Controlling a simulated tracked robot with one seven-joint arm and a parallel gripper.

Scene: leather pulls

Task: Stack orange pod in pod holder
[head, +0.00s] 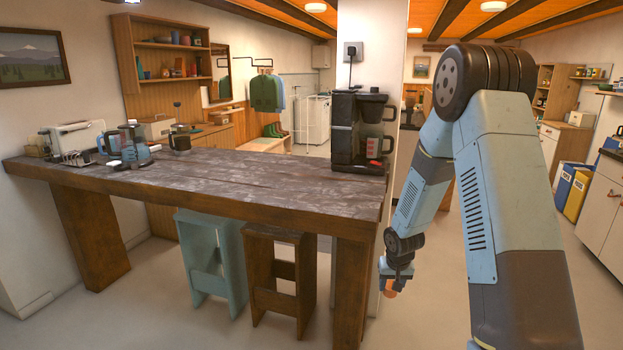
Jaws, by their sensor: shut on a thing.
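My gripper (392,284) hangs low in front of the counter's right end, below the level of its top. It is shut on the orange pod (390,293), a small orange piece at its tip. The gripper's body hides part of the pod. I cannot clearly make out the pod holder. Small dark and light items (75,158) lie at the left end of the counter, too small to tell apart.
The wooden counter (250,173) has a wide clear middle. A black coffee machine (345,130) stands at its right end. A toaster (78,136), a glass pitcher (133,142) and a dark carafe (180,140) stand at the left. Two stools (280,275) are underneath.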

